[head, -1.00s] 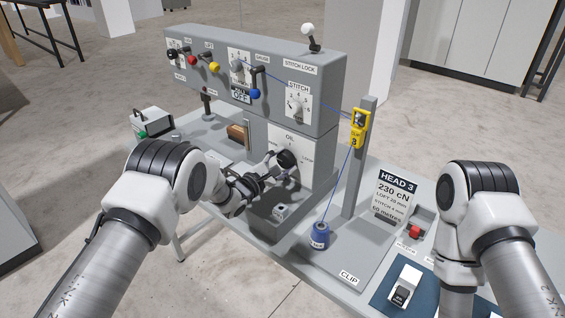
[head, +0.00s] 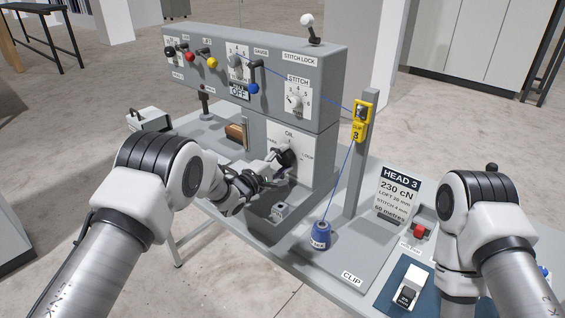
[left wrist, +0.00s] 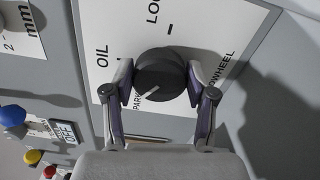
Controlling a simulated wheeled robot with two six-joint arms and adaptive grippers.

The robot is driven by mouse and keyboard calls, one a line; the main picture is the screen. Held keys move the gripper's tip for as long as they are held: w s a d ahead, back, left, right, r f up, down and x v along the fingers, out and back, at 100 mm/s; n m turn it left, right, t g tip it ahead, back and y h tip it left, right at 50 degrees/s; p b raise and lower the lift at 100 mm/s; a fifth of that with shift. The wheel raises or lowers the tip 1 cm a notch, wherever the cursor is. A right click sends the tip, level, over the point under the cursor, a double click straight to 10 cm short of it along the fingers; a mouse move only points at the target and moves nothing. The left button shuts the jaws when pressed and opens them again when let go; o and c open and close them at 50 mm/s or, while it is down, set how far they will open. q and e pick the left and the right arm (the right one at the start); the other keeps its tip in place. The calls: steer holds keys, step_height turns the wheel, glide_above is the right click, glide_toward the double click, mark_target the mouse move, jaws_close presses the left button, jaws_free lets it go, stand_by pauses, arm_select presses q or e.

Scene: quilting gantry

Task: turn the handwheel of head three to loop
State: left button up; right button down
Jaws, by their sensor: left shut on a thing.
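The handwheel is a black round knob (head: 287,158) on a white plate (head: 303,145) marked OIL, PARK and LOOP, on the lower front of the grey machine head. In the left wrist view, the knob (left wrist: 160,74) sits between my left fingers, with LOOP above it and PARK just below. A pale line on the knob lies by the PARK side. My left gripper (head: 277,168) is shut on the knob; its fingers grip both sides in the left wrist view (left wrist: 161,82). The fingers partly hide the plate. My right arm shows at the right, its gripper out of view.
Above are coloured levers, a stitch dial (head: 294,101) and a stitch lock lever (head: 309,27). A post (head: 368,150) with a yellow clip (head: 361,118) and blue thread stands to the right. A blue spool (head: 320,234) and a HEAD 3 card (head: 398,192) are on the bench.

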arm_select(q)
steer(key=shift+w+r, duration=0.1)
steer(key=shift+r, duration=0.2)
steer(key=o, duration=0.9)
steer(key=shift+o, duration=1.3)
steer(key=shift+d, duration=0.1)
steer(key=shift+d+f, duration=0.1)
steer(key=shift+f, duration=0.1)
steer(key=v, duration=1.2)
steer(key=shift+w, duration=0.1)
